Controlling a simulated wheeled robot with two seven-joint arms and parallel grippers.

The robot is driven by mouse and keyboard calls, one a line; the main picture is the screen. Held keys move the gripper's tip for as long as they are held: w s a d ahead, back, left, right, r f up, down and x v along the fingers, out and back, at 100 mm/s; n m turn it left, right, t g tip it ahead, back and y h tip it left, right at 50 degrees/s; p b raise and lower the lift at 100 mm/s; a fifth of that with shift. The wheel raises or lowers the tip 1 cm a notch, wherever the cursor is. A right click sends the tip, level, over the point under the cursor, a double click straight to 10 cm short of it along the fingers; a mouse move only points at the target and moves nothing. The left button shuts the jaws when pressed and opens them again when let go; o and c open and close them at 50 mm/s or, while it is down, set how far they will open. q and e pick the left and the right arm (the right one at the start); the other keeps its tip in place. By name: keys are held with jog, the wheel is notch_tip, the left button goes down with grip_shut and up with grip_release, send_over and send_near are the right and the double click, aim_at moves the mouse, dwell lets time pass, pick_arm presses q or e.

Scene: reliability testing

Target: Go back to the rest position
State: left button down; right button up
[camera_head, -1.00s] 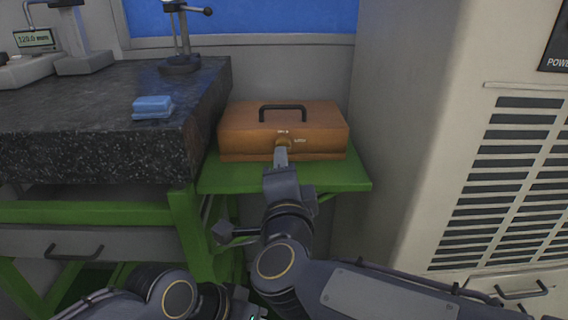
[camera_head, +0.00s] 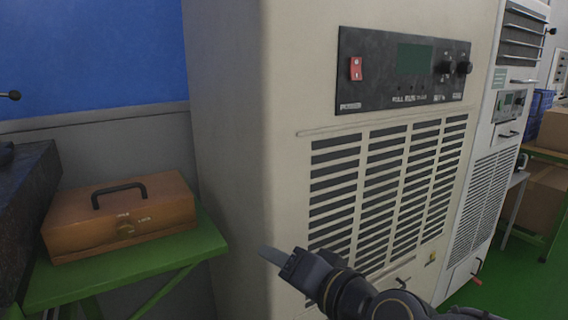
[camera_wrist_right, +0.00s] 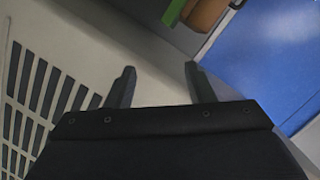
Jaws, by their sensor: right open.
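My right gripper (camera_head: 275,256) is in front of the large beige cabinet (camera_head: 290,60), to the right of the green shelf. In the right wrist view its two fingers (camera_wrist_right: 158,85) stand apart with nothing between them. A part of the case also shows at the top of the right wrist view (camera_wrist_right: 205,12). My left gripper is not in the head view.
The cabinet has a black control panel (camera_head: 400,70) with a red switch, and vent slots below. A dark stone table (camera_head: 25,200) stands at the left. A white cabinet (camera_head: 490,170) and cardboard boxes (camera_head: 545,195) are at the right. Green floor (camera_head: 510,280) is clear at the lower right.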

jog(key=s+d+f+g+h, duration=0.6)
jog(key=s+d+f+h, duration=0.1)
jog(key=s+d+f, duration=1.3)
notch_tip(320, 180, up, 22)
jog(key=w+n+p, duration=0.1)
jog(key=p, duration=1.9)
jog(key=shift+w+d+f+y, duration=0.25)
jog(key=shift+w+d+y, duration=0.1)
jog(key=shift+d, duration=0.1)
